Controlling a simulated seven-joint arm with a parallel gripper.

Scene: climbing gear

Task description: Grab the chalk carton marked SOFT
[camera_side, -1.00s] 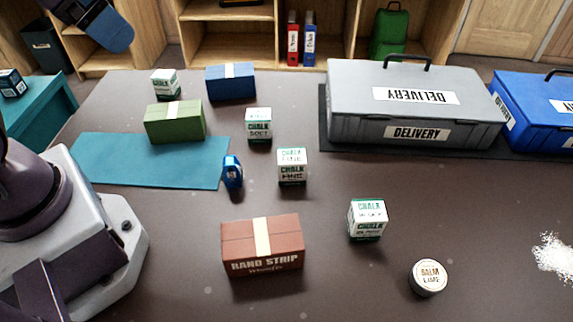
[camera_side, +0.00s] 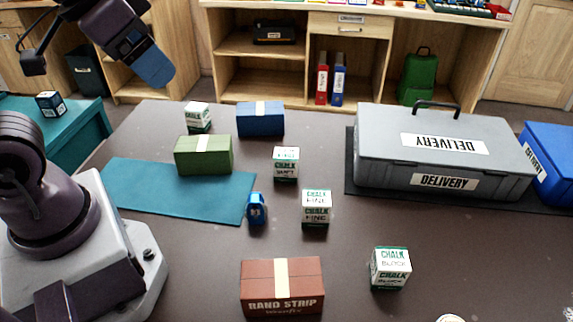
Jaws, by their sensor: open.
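The chalk carton marked SOFT (camera_side: 286,163), white with green print, stands upright on the dark table near the middle. Similar cartons are one marked FINE (camera_side: 316,208) just in front of it, one marked BLOCK (camera_side: 390,268) at the front right, and one at the back left (camera_side: 198,117) whose label is too small to read. My gripper (camera_side: 155,70) is open at the upper left, raised well away from the SOFT carton and touching nothing. It is seen from the side, so the gap between its fingers is hidden.
Near the SOFT carton are a green box (camera_side: 204,156), a blue box (camera_side: 260,119) and a small blue item (camera_side: 256,209). A brown box (camera_side: 282,288) is in front. A grey DELIVERY case (camera_side: 440,158) and a blue case (camera_side: 549,162) stand right. A teal mat (camera_side: 150,188) lies left.

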